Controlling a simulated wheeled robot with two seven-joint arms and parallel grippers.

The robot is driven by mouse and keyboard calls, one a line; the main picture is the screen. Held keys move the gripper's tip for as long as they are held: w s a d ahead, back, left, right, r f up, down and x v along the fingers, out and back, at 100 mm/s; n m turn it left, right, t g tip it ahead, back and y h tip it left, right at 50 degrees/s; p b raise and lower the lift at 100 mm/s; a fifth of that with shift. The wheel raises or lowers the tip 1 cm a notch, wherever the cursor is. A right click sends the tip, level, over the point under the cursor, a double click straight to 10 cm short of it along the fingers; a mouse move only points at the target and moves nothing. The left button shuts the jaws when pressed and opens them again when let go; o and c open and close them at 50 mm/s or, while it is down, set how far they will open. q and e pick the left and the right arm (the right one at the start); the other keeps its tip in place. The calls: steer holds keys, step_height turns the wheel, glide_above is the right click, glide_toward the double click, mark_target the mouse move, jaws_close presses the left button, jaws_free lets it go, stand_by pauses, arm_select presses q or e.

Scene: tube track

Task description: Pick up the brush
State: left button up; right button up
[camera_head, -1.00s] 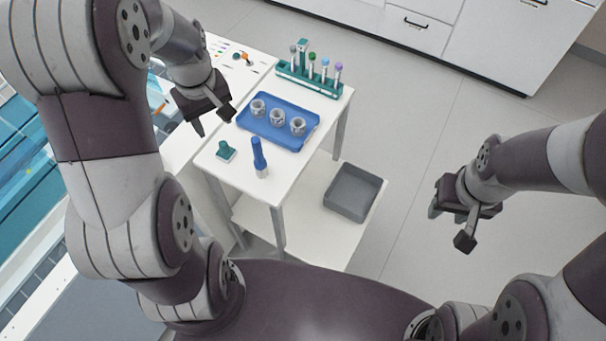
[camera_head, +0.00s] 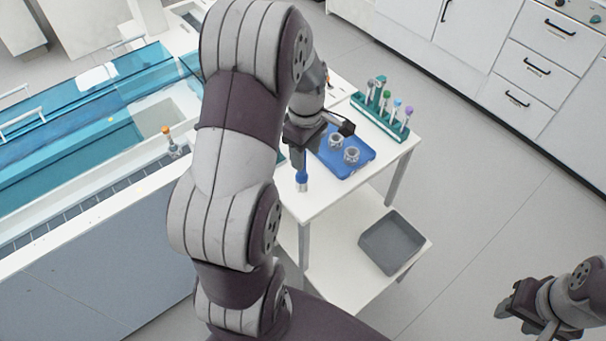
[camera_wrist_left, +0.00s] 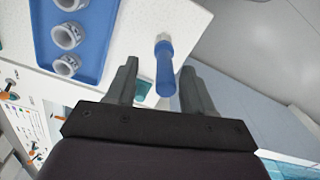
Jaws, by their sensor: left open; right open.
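The brush has a blue handle and a pale end. In the head view the brush (camera_head: 302,180) stands near the front edge of the white table (camera_head: 325,196), its upper part close under my left gripper (camera_head: 320,143). In the left wrist view the brush (camera_wrist_left: 165,70) shows between the two fingers of my open left gripper (camera_wrist_left: 160,72). I see a gap on each side of it, and it is not gripped. My right gripper (camera_head: 522,310) is open and empty at the lower right, away from the table.
A blue tray (camera_head: 366,157) with white ring-shaped parts lies behind the brush. A teal rack (camera_head: 378,122) of capped tubes stands at the back. A small teal object (camera_wrist_left: 143,90) is beside the brush. A grey bin (camera_head: 394,240) sits on the lower shelf.

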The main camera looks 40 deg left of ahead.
mark_target(302, 176)
arm_select(q)
steer(key=f, duration=0.4)
steer(key=shift+s+a+f, duration=0.3)
steer(key=shift+s+a, duration=0.05)
steer(key=shift+s, duration=0.05)
steer(key=shift+w+f, duration=0.1)
steer(key=shift+f, duration=0.15)
jaws_close()
steer(key=shift+r, duration=0.1)
